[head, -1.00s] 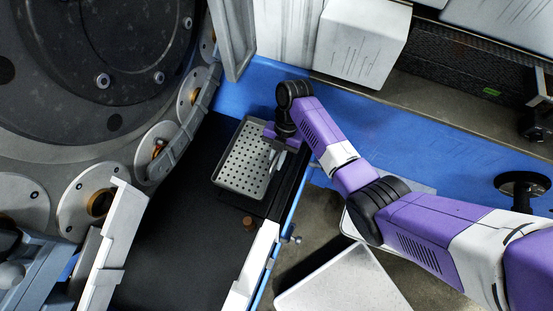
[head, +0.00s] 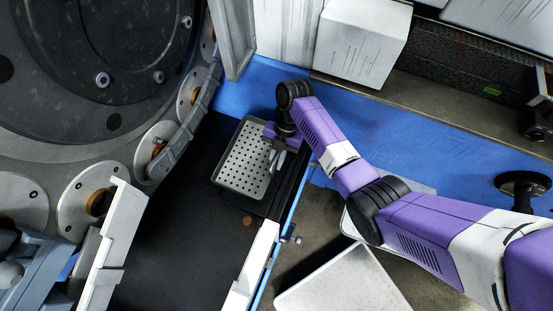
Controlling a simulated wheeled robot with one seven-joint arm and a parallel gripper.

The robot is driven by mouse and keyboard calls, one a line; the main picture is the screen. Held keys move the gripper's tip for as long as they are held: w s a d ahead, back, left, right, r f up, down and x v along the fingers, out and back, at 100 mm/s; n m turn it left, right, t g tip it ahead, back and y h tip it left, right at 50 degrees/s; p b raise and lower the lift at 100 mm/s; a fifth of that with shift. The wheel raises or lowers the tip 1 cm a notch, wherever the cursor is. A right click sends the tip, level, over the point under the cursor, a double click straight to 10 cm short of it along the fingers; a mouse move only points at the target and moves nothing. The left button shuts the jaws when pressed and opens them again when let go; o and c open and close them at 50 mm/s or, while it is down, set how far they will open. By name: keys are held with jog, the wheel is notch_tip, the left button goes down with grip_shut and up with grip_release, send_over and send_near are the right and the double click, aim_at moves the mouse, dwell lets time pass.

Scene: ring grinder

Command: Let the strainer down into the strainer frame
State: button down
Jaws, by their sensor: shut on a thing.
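The strainer (head: 243,160) is a grey rectangular tray with rows of round holes, seen from above in the head view. My gripper (head: 276,158) is at the strainer's right side and is shut on it near the rim; the fingertips are partly hidden by the wrist. The strainer lies over the dark bed at its upper right. A dark frame edge (head: 268,208) shows below and right of the strainer. I take this to be the strainer frame, mostly hidden under the strainer. I cannot tell how far the strainer sits inside it.
The large round grinder disc (head: 110,50) with rollers (head: 95,203) fills the left. A brown knob (head: 248,221) stands just below the strainer. A white rail (head: 252,268) and blue edge run along the right. A white box (head: 362,42) stands at the top.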

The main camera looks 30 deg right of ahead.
jog(key=shift+f+b, duration=0.6)
jog(key=shift+f, duration=0.2)
dwell(0.6)
jog(key=shift+f+b, duration=0.65)
jog(key=shift+f, duration=0.1)
jog(key=shift+f, duration=0.25)
jog(key=shift+f+b, duration=1.3)
jog(key=shift+f, duration=0.15)
jog(key=shift+f+b, duration=1.35)
jog(key=shift+f, duration=0.15)
jog(key=shift+f+b, duration=0.3)
jog(key=shift+f, duration=0.05)
jog(key=shift+f+b, duration=1.7)
jog(key=shift+f, duration=0.3)
jog(key=shift+f, duration=0.15)
